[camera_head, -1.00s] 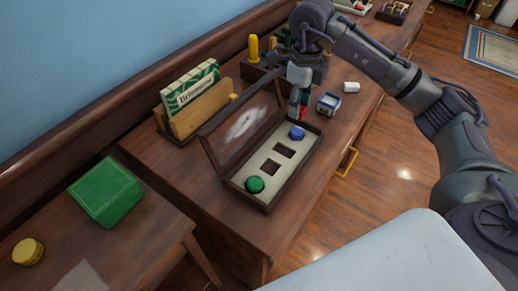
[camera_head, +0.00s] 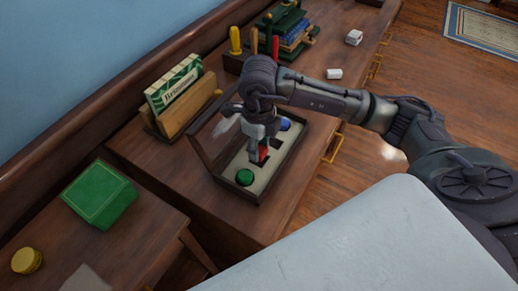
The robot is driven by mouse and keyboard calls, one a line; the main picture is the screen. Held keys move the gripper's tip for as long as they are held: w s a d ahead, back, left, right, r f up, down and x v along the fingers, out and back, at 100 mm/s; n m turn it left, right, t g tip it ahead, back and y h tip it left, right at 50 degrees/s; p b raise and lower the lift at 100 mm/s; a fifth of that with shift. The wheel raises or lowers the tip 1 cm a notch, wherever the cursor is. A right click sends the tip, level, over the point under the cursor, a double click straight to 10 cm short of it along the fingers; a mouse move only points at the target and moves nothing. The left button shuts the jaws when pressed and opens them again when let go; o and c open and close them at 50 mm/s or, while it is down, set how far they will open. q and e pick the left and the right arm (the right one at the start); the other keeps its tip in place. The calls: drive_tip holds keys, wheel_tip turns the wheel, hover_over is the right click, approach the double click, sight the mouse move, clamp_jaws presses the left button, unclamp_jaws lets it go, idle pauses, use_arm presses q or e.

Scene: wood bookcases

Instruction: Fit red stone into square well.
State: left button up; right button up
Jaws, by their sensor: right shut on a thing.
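The dark wooden case (camera_head: 289,168) stands on the desk with its framed lid (camera_head: 203,158) raised. Its pale insert holds a green stone (camera_head: 245,177) at the near end and a blue stone (camera_head: 285,124) at the far end. My right gripper (camera_head: 259,150) points down over the middle of the insert, shut on the red stone (camera_head: 264,153). The red stone is at or just above the dark square wells between the green and blue stones. The gripper and stone partly hide these wells, so I cannot tell whether it touches one. My left gripper is not in view.
A card holder (camera_head: 180,100) stands behind the case on the left. A tool rack with a yellow handle (camera_head: 235,40) and a white object (camera_head: 334,73) are farther back. A green box (camera_head: 99,194) and yellow tin (camera_head: 27,260) sit on the nearer table.

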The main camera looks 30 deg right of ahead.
sight(259, 149)
wheel_tip(259, 149, down, 2)
drive_tip(key=shift+f, duration=0.45)
drive_tip(key=o, duration=1.2)
drive_tip(key=shift+c, duration=0.2)
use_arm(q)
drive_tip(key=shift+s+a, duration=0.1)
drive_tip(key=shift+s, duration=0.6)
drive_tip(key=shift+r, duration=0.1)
use_arm(e)
drive_tip(key=shift+r, duration=0.4)
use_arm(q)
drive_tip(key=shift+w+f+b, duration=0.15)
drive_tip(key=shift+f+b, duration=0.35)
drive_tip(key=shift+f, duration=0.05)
use_arm(e)
wheel_tip(259, 149, up, 12)
drive_tip(key=shift+f, duration=0.15)
